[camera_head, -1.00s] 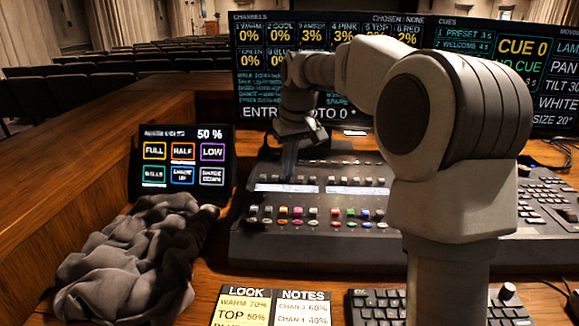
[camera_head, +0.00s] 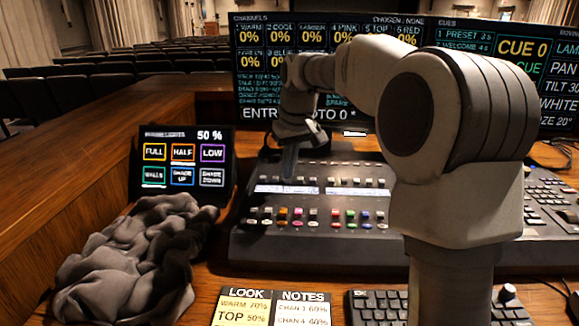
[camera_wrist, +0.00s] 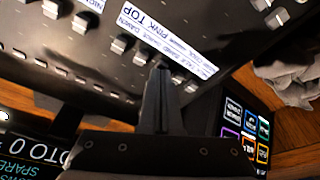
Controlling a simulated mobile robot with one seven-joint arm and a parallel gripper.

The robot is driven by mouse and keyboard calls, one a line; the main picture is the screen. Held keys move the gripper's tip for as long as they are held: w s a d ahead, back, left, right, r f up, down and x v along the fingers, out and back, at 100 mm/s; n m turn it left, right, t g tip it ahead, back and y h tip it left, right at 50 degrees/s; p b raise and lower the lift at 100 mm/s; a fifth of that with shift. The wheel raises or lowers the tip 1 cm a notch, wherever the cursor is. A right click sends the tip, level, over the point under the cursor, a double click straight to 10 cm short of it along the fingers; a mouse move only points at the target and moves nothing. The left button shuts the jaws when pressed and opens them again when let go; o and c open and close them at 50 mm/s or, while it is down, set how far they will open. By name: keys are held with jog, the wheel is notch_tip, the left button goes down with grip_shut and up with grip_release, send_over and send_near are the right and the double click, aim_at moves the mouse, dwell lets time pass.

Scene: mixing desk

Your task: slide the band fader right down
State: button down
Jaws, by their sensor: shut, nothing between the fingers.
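The lighting desk (camera_head: 300,246) stands in the middle of the head view, with a row of small grey fader caps above a lit label strip (camera_head: 285,189). My gripper (camera_head: 288,177) is shut and empty, pointing down at the left part of that row. In the wrist view my gripper (camera_wrist: 164,74) has its tips close beside the fader caps, next to the label strip (camera_wrist: 165,40). A fader cap (camera_wrist: 142,57) shows just left of the tips; contact cannot be told. The small labels are partly legible, so I cannot tell which cap is the band fader.
A touch panel (camera_head: 183,165) and a crumpled grey cloth (camera_head: 135,258) lie to the left. The channel monitor (camera_head: 262,75) stands behind the desk. Coloured buttons (camera_head: 298,212) sit below the strip. A keyboard (camera_head: 375,305) and note cards (camera_head: 275,306) are in front.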

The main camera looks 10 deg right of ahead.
jog(key=shift+s+f, duration=0.15)
jog(key=shift+f, duration=0.1)
notch_tip(320, 180, up, 5)
jog(key=p, duration=0.5)
jog(key=shift+r, duration=0.2)
notch_tip(320, 180, up, 5)
jog(key=p, duration=0.5)
dwell(0.3)
jog(key=s+r+b, duration=0.2)
jog(key=s+b, duration=0.1)
jog(key=s, duration=0.8)
jog(key=shift+s+d, duration=0.15)
jog(key=shift+s, duration=0.25)
